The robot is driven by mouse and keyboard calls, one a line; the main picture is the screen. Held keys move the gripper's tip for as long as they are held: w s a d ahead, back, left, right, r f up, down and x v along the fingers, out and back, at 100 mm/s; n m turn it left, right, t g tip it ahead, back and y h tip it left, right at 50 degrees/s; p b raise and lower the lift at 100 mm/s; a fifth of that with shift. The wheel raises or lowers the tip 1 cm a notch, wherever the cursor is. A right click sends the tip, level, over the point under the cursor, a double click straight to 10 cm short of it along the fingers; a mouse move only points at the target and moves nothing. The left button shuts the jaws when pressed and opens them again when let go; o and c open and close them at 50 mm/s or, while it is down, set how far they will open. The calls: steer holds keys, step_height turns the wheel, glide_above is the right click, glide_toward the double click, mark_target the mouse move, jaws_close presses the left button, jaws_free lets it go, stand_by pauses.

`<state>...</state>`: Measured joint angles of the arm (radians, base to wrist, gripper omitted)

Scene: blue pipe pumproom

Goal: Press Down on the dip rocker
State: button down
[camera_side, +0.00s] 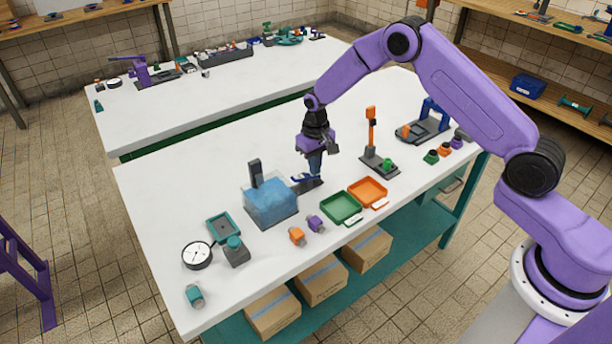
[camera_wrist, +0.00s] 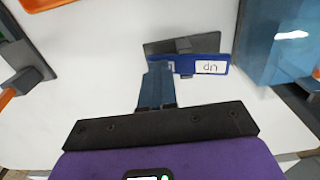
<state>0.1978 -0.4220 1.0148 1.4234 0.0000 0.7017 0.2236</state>
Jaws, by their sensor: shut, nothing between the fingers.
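The dip rocker (camera_wrist: 208,68) is a blue bar on a dark grey base (camera_wrist: 158,47). In the wrist view its right end bears a white label reading "UP", seen upside down. Its left end is mostly hidden by my fingertips. In the side view the rocker (camera_side: 300,179) lies on the white bench, just right of a tank of blue liquid (camera_side: 271,207). My gripper (camera_side: 315,174) points down, shut and empty, at the rocker's right end there. In the wrist view the shut fingers (camera_wrist: 157,72) overlap the left end. I cannot tell whether they touch it or how the rocker tilts.
The tank has a dark post (camera_side: 256,172) and stands close beside the rocker. A green tray (camera_side: 341,221) and an orange tray (camera_side: 368,206) lie in front. An orange upright stand (camera_side: 371,128) is to the right. Bare bench shows behind my gripper.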

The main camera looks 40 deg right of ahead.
steer(key=shift+s+f, duration=0.1)
step_height(320, 180, up, 9)
steer(key=shift+f, duration=0.2)
stand_by(1.0)
